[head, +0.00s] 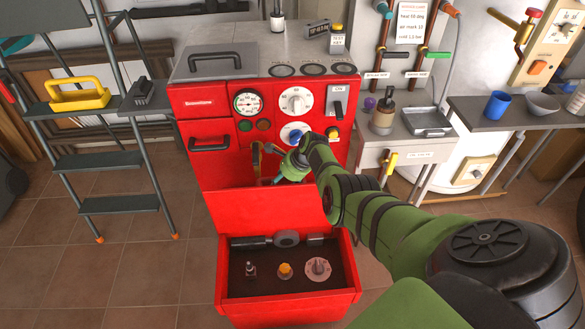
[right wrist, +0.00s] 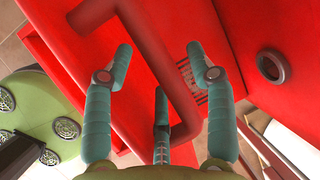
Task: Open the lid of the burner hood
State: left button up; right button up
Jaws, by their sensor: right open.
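The red boiler (head: 215,111) stands in the middle of the head view. At its lower front is an open-topped red box (head: 226,290) with a red panel (head: 262,208) slanting up at its back edge. I cannot tell for sure whether this panel is the burner hood's lid. My right gripper (head: 279,178) is low at the boiler front, above the panel, partly hidden by my arm. In the right wrist view its teal fingers (right wrist: 158,55) are spread open. A bent red bar (right wrist: 155,55) runs between them over a red surface; contact cannot be told. My left gripper is out of view.
The box holds a knob (head: 285,270) and other small parts. A stepladder (head: 108,161) with a yellow toolbox (head: 78,96) stands left. A side bench (head: 433,142) and shelf (head: 530,112) are right. Tiled floor (head: 95,275) is clear at front left.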

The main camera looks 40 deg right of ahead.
jog(key=v, duration=1.1)
jog(key=shift+s+r, duration=0.2)
